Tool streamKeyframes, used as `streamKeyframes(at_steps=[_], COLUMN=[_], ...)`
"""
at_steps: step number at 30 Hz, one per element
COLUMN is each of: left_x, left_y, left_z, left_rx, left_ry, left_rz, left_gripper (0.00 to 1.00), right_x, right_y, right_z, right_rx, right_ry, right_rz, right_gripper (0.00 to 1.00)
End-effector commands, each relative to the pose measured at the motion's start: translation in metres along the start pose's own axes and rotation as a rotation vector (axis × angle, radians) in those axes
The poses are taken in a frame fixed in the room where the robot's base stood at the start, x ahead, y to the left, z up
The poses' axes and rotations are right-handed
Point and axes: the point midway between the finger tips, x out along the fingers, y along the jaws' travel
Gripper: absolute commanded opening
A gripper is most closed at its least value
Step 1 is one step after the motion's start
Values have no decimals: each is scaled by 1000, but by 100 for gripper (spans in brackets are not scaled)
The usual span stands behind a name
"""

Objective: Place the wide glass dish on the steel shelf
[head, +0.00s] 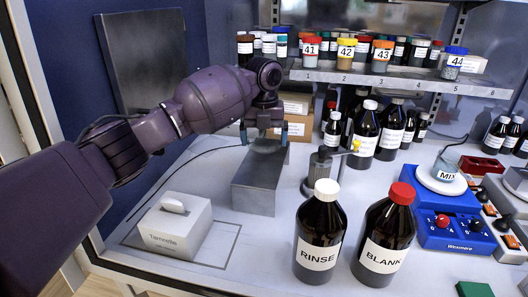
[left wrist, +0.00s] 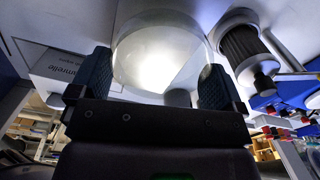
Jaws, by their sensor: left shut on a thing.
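The wide glass dish (left wrist: 160,50) is clear and round, and it fills the space between the two fingers in the left wrist view. My left gripper (head: 264,133) is shut on it, one blue-tipped finger at each side. In the head view the dish (head: 265,146) shows only faintly, at the far end of a low grey steel shelf (head: 254,190). I cannot tell whether the dish touches the shelf. The near part of the shelf top is bare. My right gripper is not in view.
RINSE (head: 320,230) and BLANK (head: 384,236) bottles stand at the front. A small metal stand (head: 320,172) is right of the steel shelf, a tissue box (head: 174,226) left. Cardboard boxes (head: 298,117) and a numbered rack (head: 400,78) with jars are behind.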

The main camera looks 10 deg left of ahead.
Motion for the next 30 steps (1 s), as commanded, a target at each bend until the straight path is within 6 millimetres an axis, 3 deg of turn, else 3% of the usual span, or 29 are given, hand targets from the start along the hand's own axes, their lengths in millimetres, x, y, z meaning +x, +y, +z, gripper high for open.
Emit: streamKeyframes(at_steps=[11, 23, 24, 30], left_x=[41, 45, 45, 45], left_y=[0, 0, 0, 0], left_z=[0, 0, 0, 0], left_rx=[1, 0, 0, 0], left_ry=[1, 0, 0, 0], left_rz=[1, 0, 0, 1], left_gripper=[70, 70, 99, 100], right_x=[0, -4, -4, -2], right_y=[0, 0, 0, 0], right_z=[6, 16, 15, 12], right_rx=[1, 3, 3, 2], right_ry=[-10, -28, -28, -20], right_rz=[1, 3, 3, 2], right_gripper=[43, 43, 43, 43])
